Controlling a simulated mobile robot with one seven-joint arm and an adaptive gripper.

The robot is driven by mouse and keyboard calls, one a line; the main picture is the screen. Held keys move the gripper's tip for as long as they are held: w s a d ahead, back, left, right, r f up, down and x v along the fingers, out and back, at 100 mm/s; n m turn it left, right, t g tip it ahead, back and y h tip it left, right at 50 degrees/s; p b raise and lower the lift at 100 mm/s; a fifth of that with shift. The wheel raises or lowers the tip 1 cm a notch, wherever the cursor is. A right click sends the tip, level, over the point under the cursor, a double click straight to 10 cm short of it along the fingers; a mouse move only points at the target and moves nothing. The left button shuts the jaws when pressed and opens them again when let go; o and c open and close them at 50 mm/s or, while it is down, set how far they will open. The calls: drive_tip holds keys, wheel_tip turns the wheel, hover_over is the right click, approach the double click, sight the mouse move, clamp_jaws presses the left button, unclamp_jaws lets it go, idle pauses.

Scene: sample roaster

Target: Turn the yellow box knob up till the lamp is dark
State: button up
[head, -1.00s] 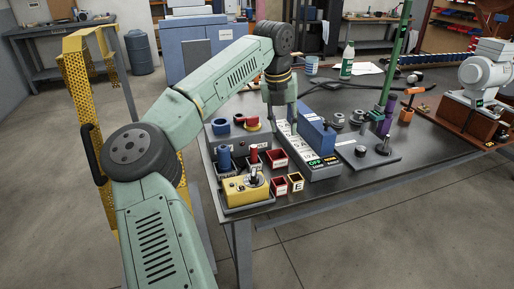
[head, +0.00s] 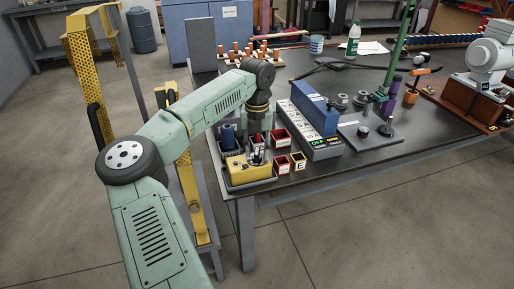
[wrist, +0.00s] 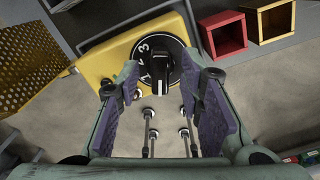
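The yellow box (head: 248,177) stands at the table's near left corner, and it fills the upper left of the wrist view (wrist: 105,62). On it is a round black dial with white numerals; 2 and 3 can be read. The dial's black knob (wrist: 158,86) lies between my fingertips in the wrist view. My gripper (wrist: 163,84) is open, with one purple-padded finger on each side of the knob; contact cannot be told. In the head view my gripper (head: 260,138) is above the box. I cannot make out a lamp on the box.
Red bins (wrist: 225,32) and a yellow-rimmed bin (wrist: 276,20) stand right of the box. A blue block (head: 314,107) and a white label strip (head: 299,127) lie farther right. A yellow perforated frame (head: 82,60) stands left of the table.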

drive_tip(key=shift+f, duration=0.2)
drive_tip(key=shift+c, duration=0.3)
clamp_jaws()
